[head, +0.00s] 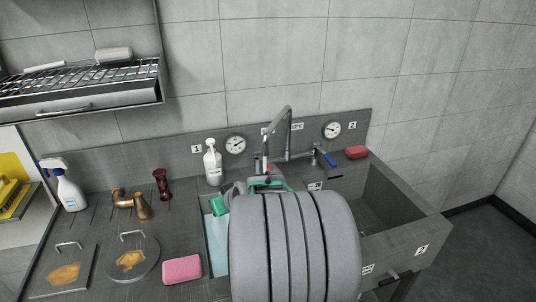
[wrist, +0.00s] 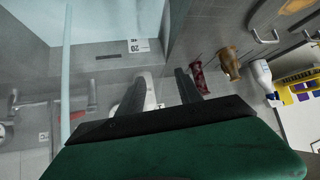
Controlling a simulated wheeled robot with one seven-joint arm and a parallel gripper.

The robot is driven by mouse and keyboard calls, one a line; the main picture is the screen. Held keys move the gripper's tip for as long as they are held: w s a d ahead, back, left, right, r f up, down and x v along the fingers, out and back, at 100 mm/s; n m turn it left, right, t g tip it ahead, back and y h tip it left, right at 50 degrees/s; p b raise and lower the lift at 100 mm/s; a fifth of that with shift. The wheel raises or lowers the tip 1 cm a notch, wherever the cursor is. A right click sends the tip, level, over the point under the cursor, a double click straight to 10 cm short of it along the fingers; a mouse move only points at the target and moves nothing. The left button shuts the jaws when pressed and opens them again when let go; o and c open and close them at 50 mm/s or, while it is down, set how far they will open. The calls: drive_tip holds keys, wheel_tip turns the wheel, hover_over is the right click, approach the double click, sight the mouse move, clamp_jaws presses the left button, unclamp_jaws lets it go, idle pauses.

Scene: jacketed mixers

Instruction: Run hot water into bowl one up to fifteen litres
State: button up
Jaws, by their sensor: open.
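Bowl one is the left basin, mostly hidden behind my arm; a pale blue surface (head: 215,245) shows in it, and I cannot tell whether it is water. The wrist view shows a pale blue area (wrist: 105,22) beside a "20" mark (wrist: 138,46). The tall grey spout (head: 289,125) stands at the back wall between the basins.
A white soap bottle (head: 213,165) stands behind the left basin, near the gauge (head: 235,145). The right basin (head: 385,210) looks empty.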

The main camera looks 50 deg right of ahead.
drive_tip(key=s+d+r+m+t+h+p, duration=0.1)
drive_tip(key=d+r+m+h, duration=0.1)
drive_tip(key=d, duration=0.8)
drive_tip(key=m+t+h+p, duration=0.1)
drive_tip(key=h+p, duration=0.1)
drive_tip(key=h, duration=0.1)
approach(270, 169)
drive_tip(key=x, duration=0.4)
drive_tip(key=shift+w+d+r, duration=0.1)
drive_tip(key=shift+d, duration=0.1)
drive_tip(key=p+x, duration=0.1)
drive_tip(key=x, duration=0.5)
drive_tip(key=shift+w, duration=0.4)
drive_tip(key=shift+w+d+f+p, duration=0.15)
drive_tip(key=shift+w+f+p, duration=0.15)
drive_tip(key=shift+f, duration=0.05)
clamp_jaws()
